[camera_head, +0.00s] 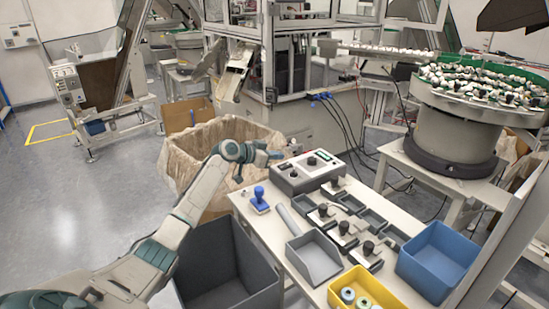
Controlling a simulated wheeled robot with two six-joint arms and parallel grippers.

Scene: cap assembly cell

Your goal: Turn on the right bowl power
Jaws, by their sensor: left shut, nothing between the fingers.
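A grey control box (309,173) sits at the far left end of the white table, with a dark display and small buttons or knobs on its face. My left gripper (278,155) is shut and empty. It shows just above and left of the box's back left corner; whether it touches the box I cannot tell. The right bowl feeder (452,125), a grey drum with a green rim full of small white and dark parts, stands at the right. Which control on the box belongs to it is too small to read. My right gripper is not in view.
The white table (287,247) bears a blue stamp-like tool (260,198), a grey scoop (313,259), several dark-knobbed fixtures, a blue bin (437,258) and a yellow bin (366,284). A dark grey bin (224,265) and a lined carton (207,145) stand left of the table.

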